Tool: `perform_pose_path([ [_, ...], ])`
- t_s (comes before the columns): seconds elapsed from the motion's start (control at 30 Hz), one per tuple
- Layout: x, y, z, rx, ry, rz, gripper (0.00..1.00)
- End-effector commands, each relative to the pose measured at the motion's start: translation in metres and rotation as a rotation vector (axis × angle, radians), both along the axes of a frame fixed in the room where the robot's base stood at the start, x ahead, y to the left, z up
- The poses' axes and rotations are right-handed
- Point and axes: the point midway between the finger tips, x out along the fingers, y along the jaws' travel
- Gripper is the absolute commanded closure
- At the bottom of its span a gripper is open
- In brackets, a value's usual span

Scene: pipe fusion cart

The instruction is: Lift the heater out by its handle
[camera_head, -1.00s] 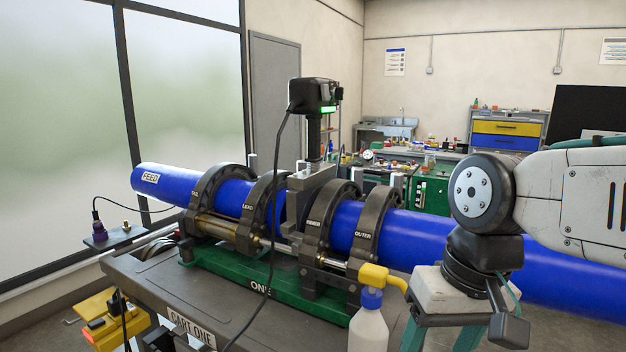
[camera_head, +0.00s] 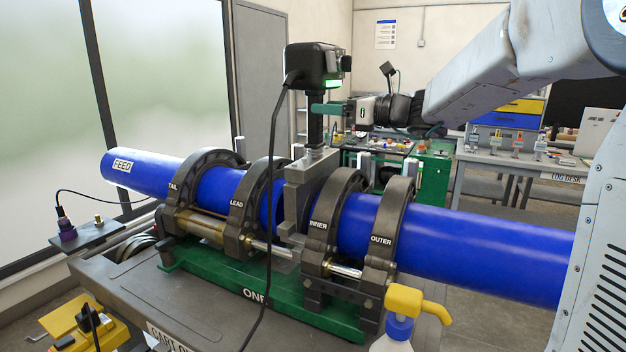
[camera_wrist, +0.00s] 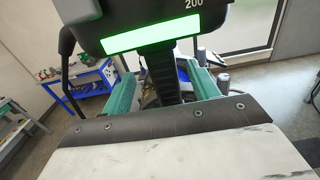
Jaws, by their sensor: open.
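The heater (camera_head: 297,200) sits as a grey plate and bracket between the LEAD and INNER clamps. Its black upright handle (camera_head: 315,133) rises from it to a black control box (camera_head: 312,66) with a lit green display, which also shows in the wrist view (camera_wrist: 150,33). My gripper (camera_head: 326,108) is level with the handle, just under the box. In the wrist view my gripper (camera_wrist: 163,85) is open, with one green finger on each side of the black handle (camera_wrist: 160,78). Gaps show beside the handle; whether either finger touches it I cannot tell.
Blue pipe (camera_head: 465,238) runs through the black clamps on a green base (camera_head: 212,280). A black cable (camera_head: 269,240) hangs from the control box in front of the pipe. A spray bottle (camera_head: 398,325) stands at the front right. Workbenches stand behind.

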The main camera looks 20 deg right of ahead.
Motion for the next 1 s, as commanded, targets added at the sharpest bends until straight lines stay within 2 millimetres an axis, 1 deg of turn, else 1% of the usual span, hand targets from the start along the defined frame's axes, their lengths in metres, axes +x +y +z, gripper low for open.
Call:
perform_pose_path([
  [0.03,0.004,0.005,0.000,0.000,0.000,0.003,0.40],
  [0.23,0.018,0.017,-0.002,-0.003,0.000,0.004,0.40],
  [0.4,0.038,0.034,-0.003,-0.003,0.000,0.005,0.40],
  [0.47,0.043,0.039,-0.003,-0.003,0.000,0.004,0.40],
  [0.53,0.046,0.042,-0.004,-0.004,0.001,0.004,0.40],
  [0.7,0.046,0.042,-0.003,-0.004,0.000,0.002,0.40],
  [0.73,0.046,0.042,-0.003,-0.004,0.000,0.002,0.43],
  [0.93,0.046,0.042,-0.003,-0.005,-0.001,0.002,0.98],
  [1.0,0.046,0.041,-0.003,-0.005,-0.001,0.002,1.00],
])
